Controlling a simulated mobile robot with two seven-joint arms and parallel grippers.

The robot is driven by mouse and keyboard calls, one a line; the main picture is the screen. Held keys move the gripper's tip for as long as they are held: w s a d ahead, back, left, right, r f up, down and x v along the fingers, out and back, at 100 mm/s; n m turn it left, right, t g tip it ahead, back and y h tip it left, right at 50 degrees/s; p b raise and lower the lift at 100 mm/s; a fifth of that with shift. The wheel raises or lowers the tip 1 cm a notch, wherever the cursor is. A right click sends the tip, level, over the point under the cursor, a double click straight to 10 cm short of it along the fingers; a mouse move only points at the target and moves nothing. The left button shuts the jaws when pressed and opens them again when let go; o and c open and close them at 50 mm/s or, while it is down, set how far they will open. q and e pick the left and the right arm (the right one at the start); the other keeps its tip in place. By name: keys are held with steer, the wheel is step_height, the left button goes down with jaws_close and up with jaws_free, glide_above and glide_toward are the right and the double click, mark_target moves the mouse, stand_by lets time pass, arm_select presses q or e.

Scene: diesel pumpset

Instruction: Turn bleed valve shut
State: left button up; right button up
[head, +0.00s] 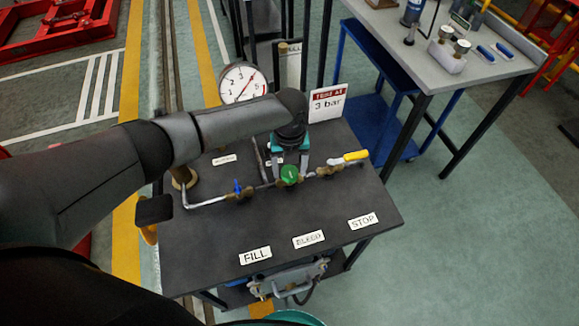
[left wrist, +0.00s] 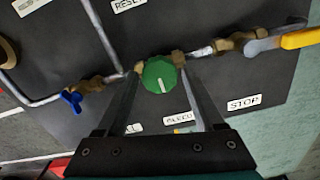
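The bleed valve has a round green knob (head: 290,174) with a white mark, on the pipe run across the dark panel. The knob also shows in the left wrist view (left wrist: 159,76), where the white mark points down towards the label side. My left gripper (head: 289,166) is directly over the knob, pointing down. In the left wrist view my left gripper (left wrist: 158,82) has its two fingers apart, one on each side of the knob. I cannot tell whether they touch it.
A blue-handled valve (head: 237,187) lies left of the knob, a yellow-handled valve (head: 354,156) right. Labels FILL (head: 255,255), BLEED (head: 308,239) and STOP (head: 363,221) line the panel's front. A gauge (head: 242,83) and a "3 bar" sign (head: 328,102) stand behind.

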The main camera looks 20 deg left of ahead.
mark_target(289, 172)
arm_select(q)
steer(key=shift+o, duration=1)
step_height(289, 172, up, 15)
steer(key=p, duration=0.2)
steer(key=shift+r, duration=0.15)
